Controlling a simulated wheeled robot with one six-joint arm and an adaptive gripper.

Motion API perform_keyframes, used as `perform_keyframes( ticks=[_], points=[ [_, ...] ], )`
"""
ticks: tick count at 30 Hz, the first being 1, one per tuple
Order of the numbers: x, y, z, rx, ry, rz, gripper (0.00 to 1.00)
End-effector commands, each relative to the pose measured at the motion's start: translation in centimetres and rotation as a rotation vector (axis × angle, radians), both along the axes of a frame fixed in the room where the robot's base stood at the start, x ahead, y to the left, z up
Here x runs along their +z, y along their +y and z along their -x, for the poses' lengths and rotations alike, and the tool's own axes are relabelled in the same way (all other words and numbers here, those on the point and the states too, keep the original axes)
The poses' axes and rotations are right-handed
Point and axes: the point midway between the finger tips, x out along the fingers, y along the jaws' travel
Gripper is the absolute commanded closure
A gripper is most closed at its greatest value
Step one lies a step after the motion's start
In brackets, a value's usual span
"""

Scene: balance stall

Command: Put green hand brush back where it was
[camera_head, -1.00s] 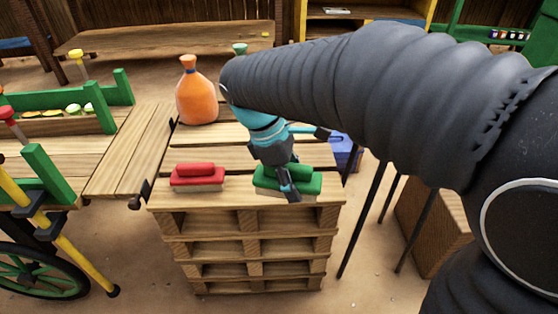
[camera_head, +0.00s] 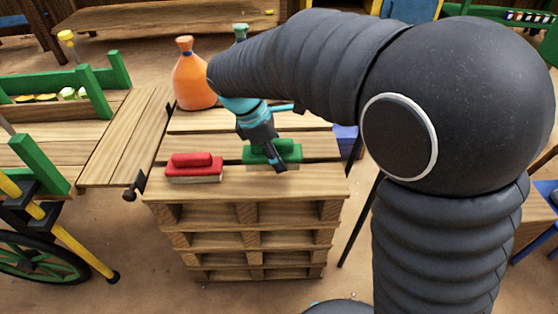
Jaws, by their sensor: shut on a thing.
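The green hand brush (camera_head: 290,153) is at the top of the wooden pallet stack (camera_head: 320,181), right of its middle. My gripper (camera_head: 277,163) comes down on it from above and is shut on it. The gripper hides part of the brush's handle. I cannot tell whether the brush's underside touches the slats. A red hand brush (camera_head: 194,167) with pale bristles lies on the pallet stack to the left, apart from the green one.
An orange tied sack (camera_head: 194,76) stands at the back left of the pallets. A green bottle-like top (camera_head: 241,31) shows behind my arm. A wooden cart (camera_head: 125,135) with green rails stands at the left. A blue object (camera_head: 346,138) is beyond the right edge.

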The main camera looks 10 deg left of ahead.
Motion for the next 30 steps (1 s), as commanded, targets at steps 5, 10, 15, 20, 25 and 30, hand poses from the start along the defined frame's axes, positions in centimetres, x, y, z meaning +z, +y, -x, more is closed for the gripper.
perform_keyframes(
  ticks=[5, 10, 15, 20, 25, 30],
  points=[
    [-0.7, 0.1, -0.6, -0.002, -0.001, -0.001, 0.8],
    [-2.7, 0.1, -0.6, -0.003, 0.001, 0.0, 0.8],
    [-4.3, 0.1, -0.6, -0.002, 0.0, 0.0, 0.8],
    [-4.3, 0.1, -0.6, -0.003, -0.001, -0.001, 0.8],
    [-4.6, 0.1, -0.6, -0.003, -0.001, -0.001, 0.8],
    [-4.6, 0.1, -0.6, -0.003, -0.001, -0.001, 0.22]
  ],
)
